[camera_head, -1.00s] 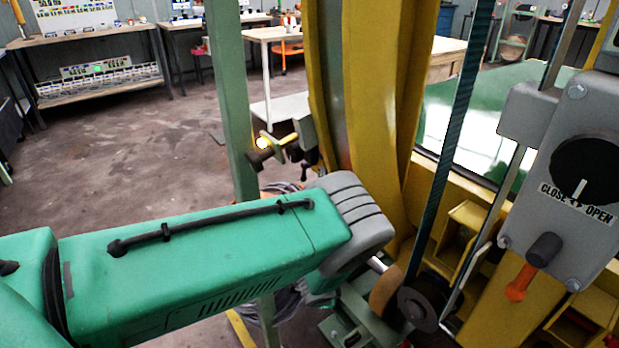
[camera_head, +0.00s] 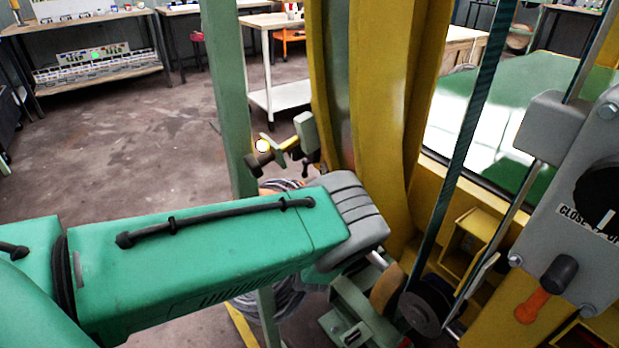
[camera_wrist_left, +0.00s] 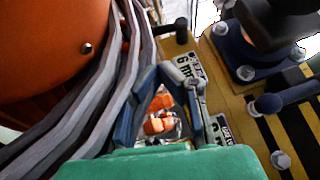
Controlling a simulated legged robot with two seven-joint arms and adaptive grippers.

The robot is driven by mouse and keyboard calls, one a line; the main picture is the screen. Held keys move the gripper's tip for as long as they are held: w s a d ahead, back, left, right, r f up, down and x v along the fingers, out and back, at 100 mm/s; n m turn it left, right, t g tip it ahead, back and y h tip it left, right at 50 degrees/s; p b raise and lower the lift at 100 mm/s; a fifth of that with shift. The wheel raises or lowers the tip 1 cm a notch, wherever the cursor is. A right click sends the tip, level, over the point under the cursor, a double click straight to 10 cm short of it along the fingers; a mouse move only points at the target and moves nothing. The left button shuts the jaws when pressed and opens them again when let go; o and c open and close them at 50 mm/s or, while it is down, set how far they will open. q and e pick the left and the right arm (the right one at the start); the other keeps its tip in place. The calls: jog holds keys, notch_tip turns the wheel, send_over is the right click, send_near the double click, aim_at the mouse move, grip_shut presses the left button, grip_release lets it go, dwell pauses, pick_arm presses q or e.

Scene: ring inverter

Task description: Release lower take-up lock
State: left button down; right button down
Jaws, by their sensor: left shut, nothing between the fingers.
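My left arm reaches across the head view from the left. Its gripper is hidden there behind the arm and machine frame. In the left wrist view the left gripper (camera_wrist_left: 168,70) has blue-grey fingers closed at the tips, with nothing held. The tips are close to a yellow plate (camera_wrist_left: 236,105) with white labels and a dark handle (camera_wrist_left: 285,95); contact cannot be told. In the head view a grey panel (camera_head: 545,215) at the right carries a black dial (camera_head: 600,190) marked CLOSE and OPEN and a lever (camera_head: 545,287) with an orange end. I cannot tell which part is the lower take-up lock.
A yellow machine frame (camera_head: 385,110) and a dark slanted belt (camera_head: 466,130) stand beyond my arm. A green post (camera_head: 228,100) rises left of the frame. In the left wrist view a large orange rounded body (camera_wrist_left: 50,40) and grey bands (camera_wrist_left: 95,90) crowd the left. The floor (camera_head: 120,130) at left is open.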

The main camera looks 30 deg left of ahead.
pick_arm(q)
jog(key=shift+d, duration=0.2)
jog(key=shift+w+r, duration=0.1)
jog(key=b+x, duration=0.2)
jog(key=x, duration=0.6)
jog(key=shift+w+a+b, duration=0.25)
jog(key=shift+a+b, duration=0.1)
jog(key=shift+w+a+r, duration=0.15)
jog(key=shift+w+a, duration=0.1)
jog(key=shift+w, duration=0.2)
